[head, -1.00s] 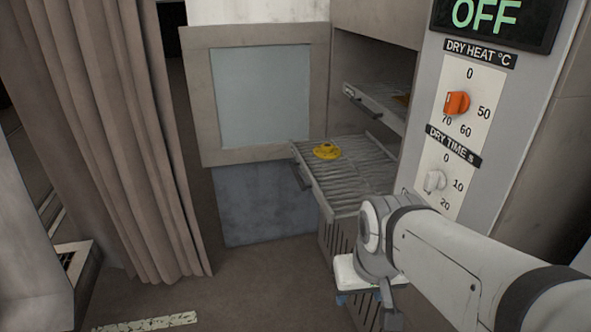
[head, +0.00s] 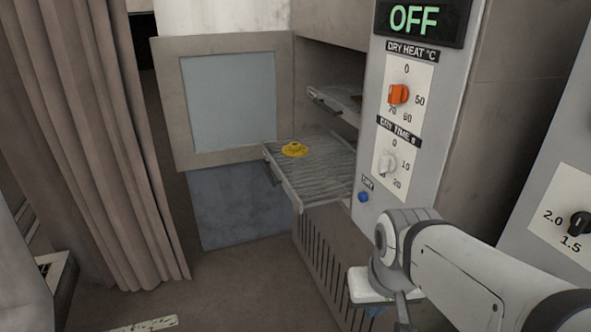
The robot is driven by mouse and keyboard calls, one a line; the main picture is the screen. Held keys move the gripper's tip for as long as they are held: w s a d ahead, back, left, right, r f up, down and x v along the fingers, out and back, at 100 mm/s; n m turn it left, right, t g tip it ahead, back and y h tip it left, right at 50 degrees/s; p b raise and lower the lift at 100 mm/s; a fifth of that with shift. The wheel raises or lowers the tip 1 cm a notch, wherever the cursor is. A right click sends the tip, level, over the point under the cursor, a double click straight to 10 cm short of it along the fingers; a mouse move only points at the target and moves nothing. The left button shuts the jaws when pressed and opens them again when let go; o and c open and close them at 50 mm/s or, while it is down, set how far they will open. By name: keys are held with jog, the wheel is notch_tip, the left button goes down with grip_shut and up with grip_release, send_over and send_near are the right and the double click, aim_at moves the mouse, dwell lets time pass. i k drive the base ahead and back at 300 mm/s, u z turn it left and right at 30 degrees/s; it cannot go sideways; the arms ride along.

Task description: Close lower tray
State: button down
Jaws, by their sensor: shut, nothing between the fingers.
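The lower tray (head: 325,182) is a ribbed metal tray pulled well out of the cabinet, with a handle (head: 273,172) on its front edge. A yellow round part (head: 293,149) lies on it near its outer end. The upper tray (head: 335,104) sits above, mostly inside the cabinet, with its front edge showing. My gripper (head: 374,309) is low in the picture, right of and below the lower tray and apart from it. It is shut and empty, partly hidden by my arm.
The cabinet door (head: 168,105) with a pale window stands open on the left. The control panel (head: 420,130) reads OFF, with an orange knob, a white knob and a blue button (head: 363,197). A brown curtain (head: 90,130) hangs at the left. Floor before the cabinet is clear.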

aim_at(298, 203)
jog(key=z, duration=0.35)
jog(key=i, duration=0.9)
jog(key=z, duration=0.1)
